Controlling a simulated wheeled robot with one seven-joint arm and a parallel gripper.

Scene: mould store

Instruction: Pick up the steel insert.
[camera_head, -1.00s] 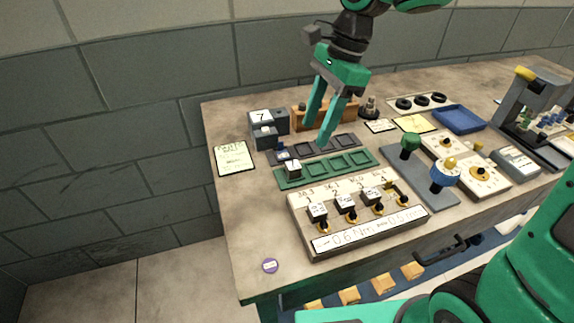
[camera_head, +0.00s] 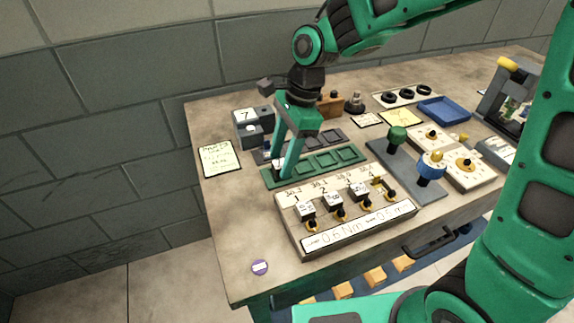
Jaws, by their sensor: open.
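My gripper (camera_head: 281,164) is open, pointing down over the left end of the green tray (camera_head: 340,168). A small block with a pale top (camera_head: 278,166), which looks like the steel insert, sits in that tray's leftmost pocket. The fingers are at or just above it and partly hide it; I cannot tell whether they touch it. The tray's other pockets look empty. A dark tray (camera_head: 331,136) lies just behind, partly hidden by my gripper.
A board with several labelled blocks on yellow fittings (camera_head: 312,247) stands in front. A grey block marked 7 (camera_head: 245,117) is behind left. A green-knobbed fixture (camera_head: 397,139) and a blue tray (camera_head: 443,110) are to the right. The bench's front left is mostly clear.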

